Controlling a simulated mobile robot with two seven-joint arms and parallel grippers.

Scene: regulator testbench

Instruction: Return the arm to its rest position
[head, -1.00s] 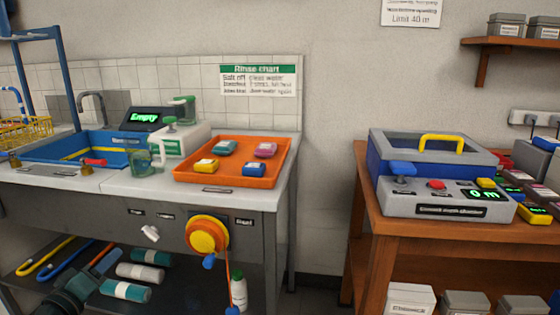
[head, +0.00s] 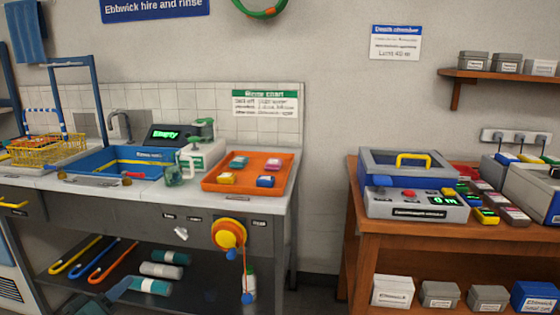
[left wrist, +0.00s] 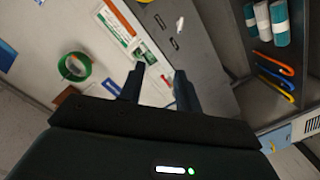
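My left gripper (left wrist: 157,80) shows in the left wrist view with its two dark fingers apart and nothing between them. In the head view part of my left gripper (head: 118,292) shows at the bottom left edge, in front of the bench's lower shelf. It looks clear of the bench. My right arm and right gripper are in neither view.
The grey sink bench (head: 140,200) stands at the left with an orange tray (head: 218,186) and a yellow-orange reel (head: 228,234) on its front. A wooden table (head: 400,250) with a chamber box (head: 415,203) stands at the right. A gap separates them.

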